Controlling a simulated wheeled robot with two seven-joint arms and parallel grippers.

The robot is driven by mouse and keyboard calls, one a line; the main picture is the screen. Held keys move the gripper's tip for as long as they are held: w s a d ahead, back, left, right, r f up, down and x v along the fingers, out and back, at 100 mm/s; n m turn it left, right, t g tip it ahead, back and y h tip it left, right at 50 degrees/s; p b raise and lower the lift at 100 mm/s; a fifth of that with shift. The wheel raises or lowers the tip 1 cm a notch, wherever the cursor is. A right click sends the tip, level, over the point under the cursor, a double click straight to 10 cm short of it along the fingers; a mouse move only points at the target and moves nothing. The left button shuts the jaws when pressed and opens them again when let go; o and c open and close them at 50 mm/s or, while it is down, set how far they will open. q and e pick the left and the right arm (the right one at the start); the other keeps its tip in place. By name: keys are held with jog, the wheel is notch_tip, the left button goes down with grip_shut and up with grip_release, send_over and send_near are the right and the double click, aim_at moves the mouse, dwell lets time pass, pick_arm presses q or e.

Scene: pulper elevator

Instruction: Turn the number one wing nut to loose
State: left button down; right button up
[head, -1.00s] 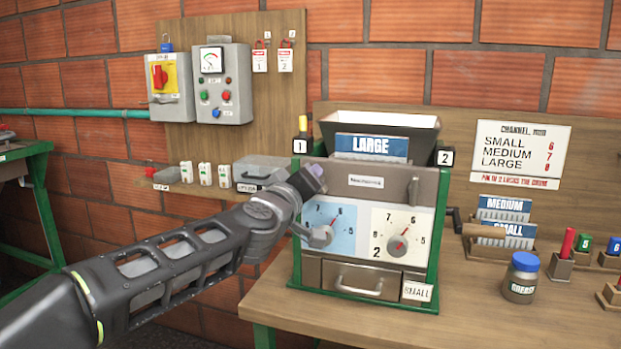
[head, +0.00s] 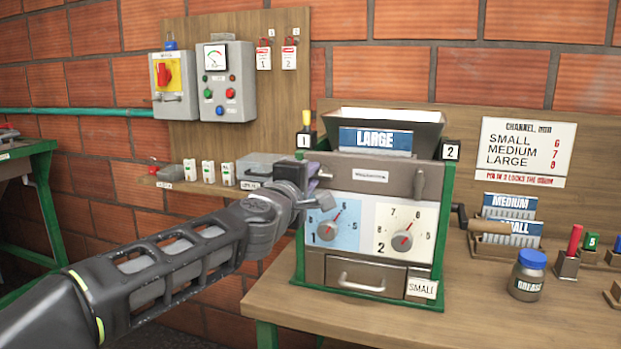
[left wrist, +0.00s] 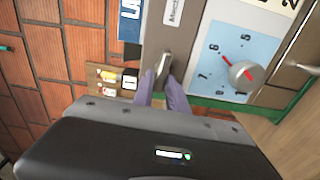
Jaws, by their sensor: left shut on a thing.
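The pulper (head: 310,262) stands on the bench with a hopper on top and two dials on its front. My left gripper (head: 317,182) is at the upper left of this front, above the blue number one dial (head: 345,208). In the left wrist view its two purple fingers (left wrist: 162,88) are shut on the grey metal number one wing nut (left wrist: 164,64). In the head view the gripper mostly hides this nut. The number two wing nut (head: 418,184) hangs upright on the right side, apart from my gripper. My right gripper is not in view.
The number two dial (head: 388,243) is at the front right, above a handled drawer (head: 356,276). A grease jar (head: 527,277) and plate holders (head: 505,240) stand to the right. Control boxes (head: 226,85) hang on the back board. The bench front is clear.

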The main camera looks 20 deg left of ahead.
pick_arm(q)
jog(key=shift+f, duration=0.15)
dwell(0.3)
jog(key=c, duration=1.4)
grip_release()
jog(key=shift+o, duration=0.2)
jog(key=s, duration=0.7)
jog(key=shift+s+a, duration=0.25)
jog(key=shift+s, duration=0.15)
